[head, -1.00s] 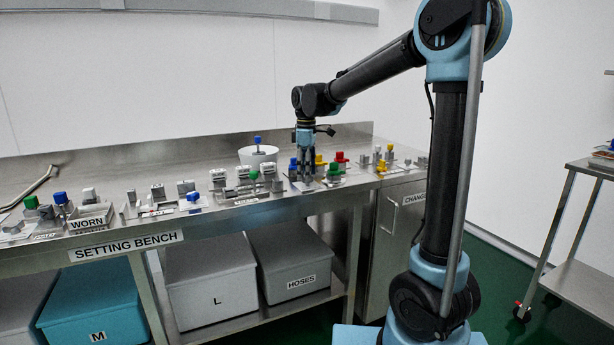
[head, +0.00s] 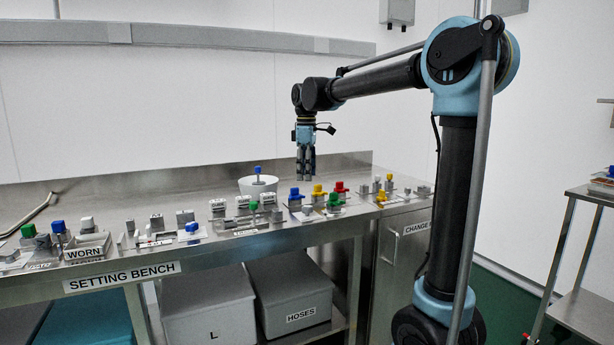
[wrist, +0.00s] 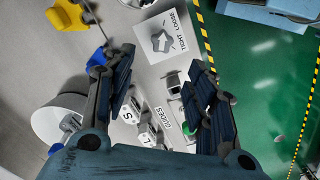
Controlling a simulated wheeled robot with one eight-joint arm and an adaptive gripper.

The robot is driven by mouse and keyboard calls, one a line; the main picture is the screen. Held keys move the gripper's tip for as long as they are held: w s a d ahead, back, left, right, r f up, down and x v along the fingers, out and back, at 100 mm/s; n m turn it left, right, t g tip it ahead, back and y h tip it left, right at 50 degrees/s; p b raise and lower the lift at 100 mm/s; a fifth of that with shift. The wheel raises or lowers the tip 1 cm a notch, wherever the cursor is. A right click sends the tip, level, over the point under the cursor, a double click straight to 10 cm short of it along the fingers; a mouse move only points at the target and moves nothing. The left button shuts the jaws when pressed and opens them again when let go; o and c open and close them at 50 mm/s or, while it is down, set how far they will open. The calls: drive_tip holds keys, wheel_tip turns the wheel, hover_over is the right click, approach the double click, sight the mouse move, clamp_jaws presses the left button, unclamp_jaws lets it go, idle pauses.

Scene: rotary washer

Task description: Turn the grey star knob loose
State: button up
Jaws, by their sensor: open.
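In the wrist view, the grey star knob (wrist: 161,41) shows from above on a white plate marked TIGHT and LOOSE, beyond my fingertips. In the head view, a small grey piece (head: 307,210) on a light plate near the bench's front edge appears to be this knob, but its star shape is too small to make out. My gripper (head: 306,179) hangs pointing down above the bench, above and behind that plate. In the wrist view, my gripper (wrist: 160,62) has its fingers spread wide, with nothing between them. It does not touch the knob.
A blue knob (head: 295,193), yellow knob (head: 318,188), red knob (head: 340,187) and green knob (head: 334,199) stand close around the plate. A white bucket (head: 258,186) with a blue-topped piece is at left. The bench's back strip is bare.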

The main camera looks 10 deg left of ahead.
wheel_tip(320, 180, up, 5)
drive_tip(key=n, duration=0.1)
hover_over(306, 206)
drive_tip(key=f, duration=1.7)
drive_tip(key=shift+s, duration=0.2)
drive_tip(key=c, duration=1.1)
